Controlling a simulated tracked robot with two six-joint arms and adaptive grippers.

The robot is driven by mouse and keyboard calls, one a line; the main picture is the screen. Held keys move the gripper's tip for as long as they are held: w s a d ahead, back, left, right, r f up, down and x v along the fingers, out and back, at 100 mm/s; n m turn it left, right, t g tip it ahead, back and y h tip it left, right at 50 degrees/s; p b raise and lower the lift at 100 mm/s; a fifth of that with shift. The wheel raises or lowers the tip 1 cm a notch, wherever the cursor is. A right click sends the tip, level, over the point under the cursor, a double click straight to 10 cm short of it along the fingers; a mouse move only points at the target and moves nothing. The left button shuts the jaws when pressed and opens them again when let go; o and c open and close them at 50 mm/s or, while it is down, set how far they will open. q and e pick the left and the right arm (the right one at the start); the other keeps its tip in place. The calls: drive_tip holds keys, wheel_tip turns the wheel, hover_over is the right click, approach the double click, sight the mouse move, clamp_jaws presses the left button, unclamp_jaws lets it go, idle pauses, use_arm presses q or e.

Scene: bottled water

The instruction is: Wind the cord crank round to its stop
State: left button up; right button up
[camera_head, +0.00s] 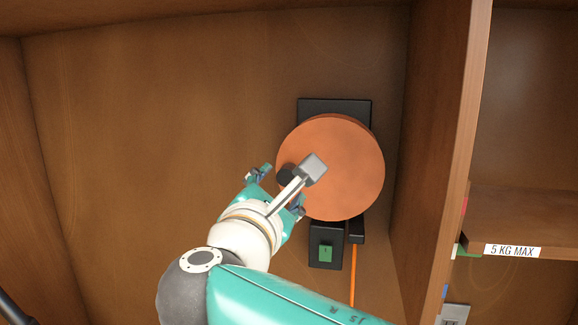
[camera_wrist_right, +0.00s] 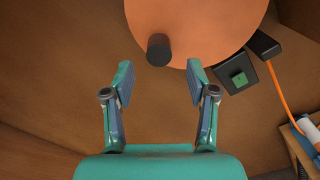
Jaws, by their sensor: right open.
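The cord crank is a round orange-brown disc (camera_head: 345,165) on a black mount (camera_head: 335,106) against the wooden back wall. A black knob (camera_head: 284,174) sticks out at the disc's left side, partly hidden by my wrist camera arm. My right gripper (camera_head: 281,188) is open beside the knob. In the right wrist view the knob (camera_wrist_right: 159,50) stands just beyond and between the open fingertips (camera_wrist_right: 160,72), with no visible contact. An orange cord (camera_head: 353,275) hangs below the mount. My left gripper is not in view.
A black box with a green button (camera_head: 325,253) sits below the disc. A wooden divider (camera_head: 437,150) stands at the right, with a shelf labelled "5 KG MAX" (camera_head: 513,251) beyond it. The back wall left of the disc is bare.

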sight(286, 178)
drive_tip(key=w+p, duration=0.1)
drive_tip(key=w, duration=0.2)
drive_tip(key=w+d+p, duration=0.1)
drive_tip(key=w, duration=0.2)
drive_tip(key=shift+w+d, duration=0.15)
drive_tip(key=shift+w, duration=0.15)
clamp_jaws()
